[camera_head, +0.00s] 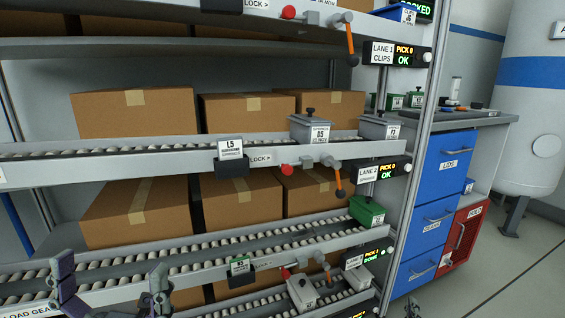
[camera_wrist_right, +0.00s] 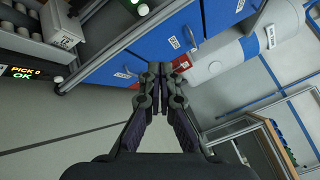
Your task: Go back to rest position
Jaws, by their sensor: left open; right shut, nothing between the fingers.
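My left gripper (camera_head: 111,282) is at the lower left of the head view, in front of the lower roller lane. Its two fingers are wide apart and nothing shows between them. My right gripper (camera_wrist_right: 163,72) is in the middle of the right wrist view, its fingers together with nothing held. Only a small dark tip of my right gripper (camera_head: 413,308) shows at the bottom edge of the head view. In the wrist view it points past the blue drawer cabinet (camera_wrist_right: 125,68), with grey floor below.
A flow rack with roller lanes (camera_head: 110,173) fills the left, holding cardboard boxes (camera_head: 135,112), grey bins (camera_head: 310,130) and a green bin (camera_head: 366,210). Blue drawers (camera_head: 440,165), a red cabinet (camera_head: 460,238) and a white tank (camera_head: 530,120) stand right. Floor is clear at lower right.

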